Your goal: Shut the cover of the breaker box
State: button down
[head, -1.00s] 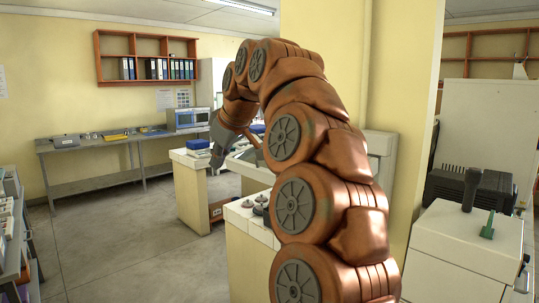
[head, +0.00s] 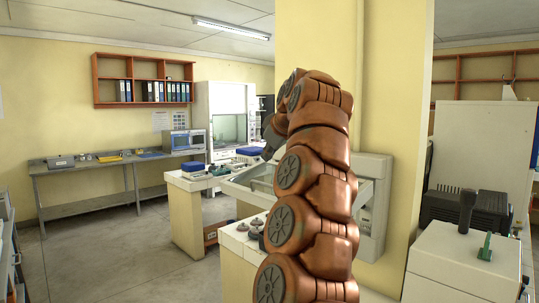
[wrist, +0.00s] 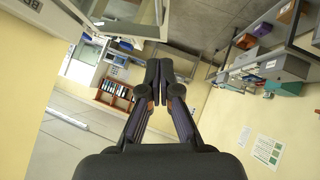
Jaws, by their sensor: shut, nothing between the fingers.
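The breaker box (head: 374,212) is a light grey box on the yellow pillar, partly hidden behind my arm in the head view. Its cover (head: 240,193), a pale frame with a see-through pane, stands open and reaches out to the left. In the wrist view the box's lettered edge (wrist: 32,6) is at the top left, and what looks like the cover's frame (wrist: 163,20) is at the top. My gripper (wrist: 158,66) is shut and empty, its fingers together, just below that frame in the picture. In the head view my gripper (head: 268,151) is small and dark above the cover; contact cannot be told.
A white cabinet (head: 440,255) is at the right. Open floor (head: 115,255) lies at the left.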

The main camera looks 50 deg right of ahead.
jog(key=p, duration=0.2)
send_over(261, 183)
jog(key=s+a, duration=0.2)
notch_tip(261, 183, down, 5)
jog(key=f, duration=0.2)
jog(key=d+f, duration=0.1)
jog(key=shift+s+f, duration=0.1)
jog(key=shift+s, duration=0.2)
jog(key=shift+f, duration=0.2)
